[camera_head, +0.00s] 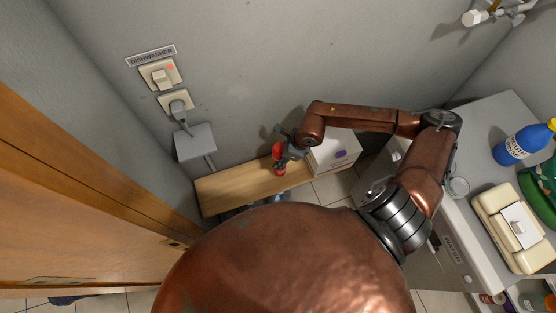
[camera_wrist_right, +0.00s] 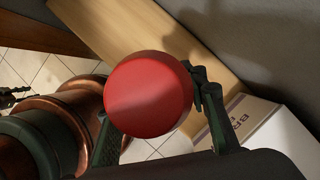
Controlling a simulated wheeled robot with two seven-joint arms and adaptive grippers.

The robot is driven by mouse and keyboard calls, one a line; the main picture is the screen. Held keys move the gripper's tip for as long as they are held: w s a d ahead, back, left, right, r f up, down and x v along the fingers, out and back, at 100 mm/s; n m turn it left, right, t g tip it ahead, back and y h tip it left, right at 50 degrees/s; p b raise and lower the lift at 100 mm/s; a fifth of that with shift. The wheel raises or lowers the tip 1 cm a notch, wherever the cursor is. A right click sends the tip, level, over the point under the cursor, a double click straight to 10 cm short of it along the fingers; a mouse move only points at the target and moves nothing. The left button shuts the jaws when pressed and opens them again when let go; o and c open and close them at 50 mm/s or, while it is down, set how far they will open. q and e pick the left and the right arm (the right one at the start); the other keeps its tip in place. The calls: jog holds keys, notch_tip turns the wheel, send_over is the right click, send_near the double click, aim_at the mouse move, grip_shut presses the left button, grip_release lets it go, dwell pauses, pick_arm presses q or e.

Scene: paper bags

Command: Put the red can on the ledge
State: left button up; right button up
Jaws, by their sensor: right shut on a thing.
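The red can (camera_head: 279,168) is in my right gripper (camera_head: 281,156), at the right part of the wooden ledge (camera_head: 225,191). In the right wrist view I see the round red end of the can (camera_wrist_right: 148,95), with the fingers (camera_wrist_right: 160,128) on either side of it. The ledge (camera_wrist_right: 150,35) runs behind the can in that view. I cannot tell whether the can touches the ledge or is held above it. My left gripper is not seen in the head view.
A white box (camera_head: 328,155) stands close to the right of the can. A grey wall box (camera_head: 195,143) is above the ledge's left part. A wooden door (camera_head: 70,190) is at left. A white appliance top (camera_head: 490,150) with bottles is at right. The ledge's left part is clear.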

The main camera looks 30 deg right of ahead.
jog(key=f, duration=0.4)
jog(key=shift+w+b, duration=0.4)
jog(key=shift+r, duration=0.1)
jog(key=o, duration=1.4)
jog(key=shift+o, duration=0.2)
jog(key=p+v, duration=0.2)
jog(key=v, duration=1)
